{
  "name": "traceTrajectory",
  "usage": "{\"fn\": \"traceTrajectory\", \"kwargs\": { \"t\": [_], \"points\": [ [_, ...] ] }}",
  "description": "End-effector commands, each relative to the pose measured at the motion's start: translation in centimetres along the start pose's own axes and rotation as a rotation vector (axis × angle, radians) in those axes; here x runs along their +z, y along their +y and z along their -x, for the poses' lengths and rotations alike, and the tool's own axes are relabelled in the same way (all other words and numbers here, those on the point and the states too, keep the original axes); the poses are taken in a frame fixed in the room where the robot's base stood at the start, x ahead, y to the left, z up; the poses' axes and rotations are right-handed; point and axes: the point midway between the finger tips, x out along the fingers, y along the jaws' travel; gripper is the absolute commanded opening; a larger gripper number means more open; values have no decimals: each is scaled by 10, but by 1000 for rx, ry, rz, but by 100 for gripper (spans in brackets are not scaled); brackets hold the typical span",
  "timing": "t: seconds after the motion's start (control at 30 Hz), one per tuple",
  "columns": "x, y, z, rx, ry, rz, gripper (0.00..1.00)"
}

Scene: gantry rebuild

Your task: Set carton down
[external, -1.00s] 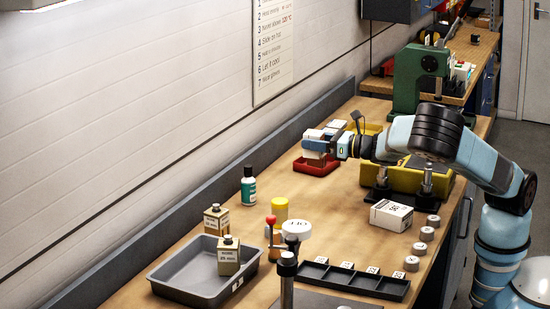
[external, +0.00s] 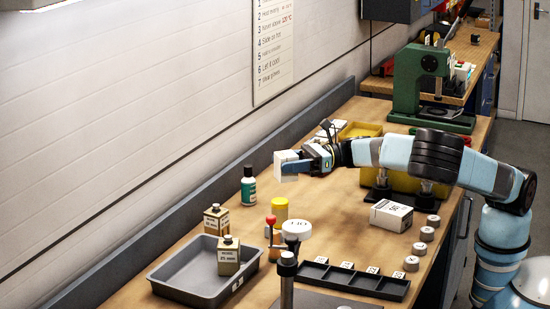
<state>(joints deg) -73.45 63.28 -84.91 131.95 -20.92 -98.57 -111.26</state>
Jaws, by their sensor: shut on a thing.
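My gripper (external: 296,165) is shut on a small white carton (external: 285,158). It holds the carton in the air above the back part of the wooden bench (external: 325,215), behind and right of a green bottle. The carton looks roughly upright, and its underside is clear of the bench. Its far side is hidden. A second, larger white carton (external: 391,215) with dark print lies on the bench to the right, apart from my gripper.
The green-labelled bottle (external: 249,186) stands near the wall. A grey tray (external: 190,285) with tins, a yellow-capped container (external: 280,209), a red-knobbed device (external: 271,220) and a black slotted rack (external: 355,280) are nearer. Bare wood lies mid-bench. A green press (external: 420,85) stands behind.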

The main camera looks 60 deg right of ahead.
Motion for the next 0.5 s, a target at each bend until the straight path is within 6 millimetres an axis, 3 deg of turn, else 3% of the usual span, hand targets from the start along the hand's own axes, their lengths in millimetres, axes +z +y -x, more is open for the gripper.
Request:
{"fn": "traceTrajectory", "kwargs": {
  "t": [0.37,0.5],
  "points": [
    [-33,-34,-66,0,1,2,23],
    [-55,-44,-84,-2,2,1,23]
  ]
}}
